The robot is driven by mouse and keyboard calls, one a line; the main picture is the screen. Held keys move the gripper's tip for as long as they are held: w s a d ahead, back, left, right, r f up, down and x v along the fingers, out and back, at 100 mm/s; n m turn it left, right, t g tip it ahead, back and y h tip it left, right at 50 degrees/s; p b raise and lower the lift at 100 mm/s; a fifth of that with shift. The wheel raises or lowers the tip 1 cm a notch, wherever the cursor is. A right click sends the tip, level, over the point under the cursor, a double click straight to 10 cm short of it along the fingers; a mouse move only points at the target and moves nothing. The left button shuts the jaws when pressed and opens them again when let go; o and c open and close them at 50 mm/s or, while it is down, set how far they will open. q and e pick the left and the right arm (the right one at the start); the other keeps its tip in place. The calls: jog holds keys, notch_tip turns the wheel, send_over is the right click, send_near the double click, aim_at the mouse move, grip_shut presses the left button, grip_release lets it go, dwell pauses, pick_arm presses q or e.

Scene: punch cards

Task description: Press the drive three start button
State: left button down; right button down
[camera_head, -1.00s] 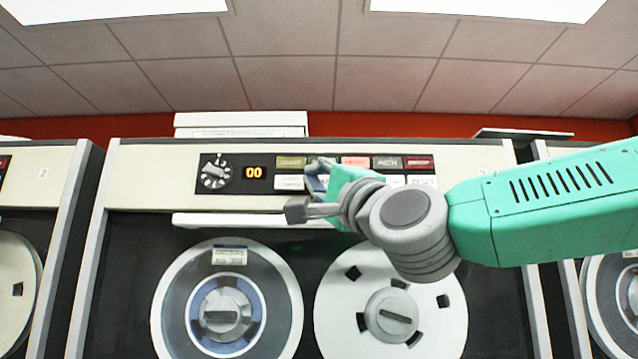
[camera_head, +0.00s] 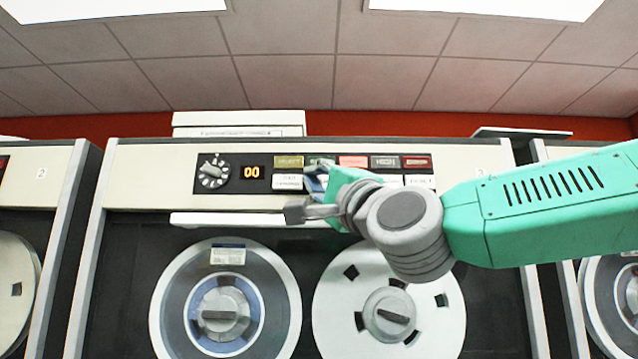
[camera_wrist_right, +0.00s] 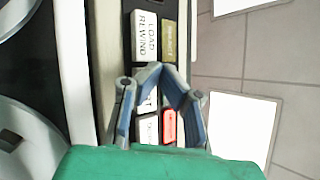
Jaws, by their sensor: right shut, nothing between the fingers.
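The button panel (camera_head: 220,188) is on the cream top strip of the middle tape drive (camera_head: 140,170). A small number, too blurred to read surely, is at the strip's right end. My right gripper (camera_head: 312,180) is shut and empty, its tips at the panel just right of the white load rewind button (camera_head: 288,182). That button also shows in the right wrist view (camera_wrist_right: 146,36), beyond the fingertips (camera_wrist_right: 160,72). The fingers cover the white lower-row button beside it, so the start label cannot be read. I cannot tell whether the tips touch it. My left gripper is out of view.
Around the fingers are an olive select button (camera_head: 289,161), a pink-red button (camera_head: 353,162) and a dark red button (camera_head: 417,162). A dial (camera_head: 213,171) and a display reading 00 (camera_head: 252,172) are at left. Tape reels (camera_head: 170,310) are below; more drives stand on both sides.

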jog(key=shift+w+d, duration=0.2)
jog(key=shift+w, duration=0.1)
dwell(0.4)
jog(key=shift+s, duration=0.1)
jog(key=shift+s+d+f+b, duration=0.1)
jog(key=shift+s+d+b, duration=0.2)
jog(key=shift+s+b, duration=0.25)
jog(key=shift+s+d, duration=0.15)
jog(key=shift+s, duration=0.15)
jog(key=shift+s+b, duration=1.1)
jog(key=shift+s, duration=1.4)
